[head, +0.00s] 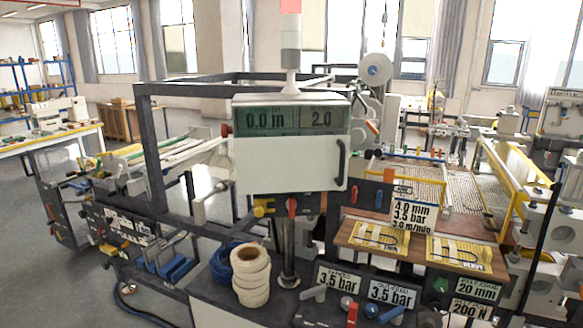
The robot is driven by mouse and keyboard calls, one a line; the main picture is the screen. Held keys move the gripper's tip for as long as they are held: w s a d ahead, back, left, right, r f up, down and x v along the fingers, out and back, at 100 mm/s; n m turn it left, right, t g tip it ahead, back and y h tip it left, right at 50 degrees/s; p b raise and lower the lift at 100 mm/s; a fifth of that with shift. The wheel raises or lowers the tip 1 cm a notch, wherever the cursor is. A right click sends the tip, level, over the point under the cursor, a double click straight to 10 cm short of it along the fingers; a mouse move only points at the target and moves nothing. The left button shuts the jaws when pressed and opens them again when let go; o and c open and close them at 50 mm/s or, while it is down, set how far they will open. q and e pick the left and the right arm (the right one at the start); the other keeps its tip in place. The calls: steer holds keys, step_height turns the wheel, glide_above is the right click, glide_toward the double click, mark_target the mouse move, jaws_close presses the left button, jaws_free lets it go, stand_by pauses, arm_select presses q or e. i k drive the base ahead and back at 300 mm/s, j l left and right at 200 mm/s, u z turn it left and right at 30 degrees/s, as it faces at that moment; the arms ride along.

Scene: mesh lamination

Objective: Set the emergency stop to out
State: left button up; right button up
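A white control box (290,165) with a display stands on a post at the middle of the head view. A small red knob (226,130) sticks out of the box's left side, beside the display; it looks like the emergency stop. It is too small to tell whether it is pushed in or out. Neither of my grippers is in view, and nothing touches the box or the knob.
A dark frame (146,150) rises left of the box. A dark handle (341,164) is on the box's right front. Below are a stack of cream rolls (251,280), a red lever (292,206) and pressure signs (392,294). Open floor (50,290) lies at the lower left.

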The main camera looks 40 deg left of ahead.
mark_target(226, 130)
steer(key=j+u, duration=0.3)
steer(key=j, duration=0.3)
steer(key=j+u, duration=0.3)
steer(key=j, duration=0.25)
steer(key=i+j+u, duration=0.3)
steer(key=j, duration=0.25)
steer(key=k, duration=0.1)
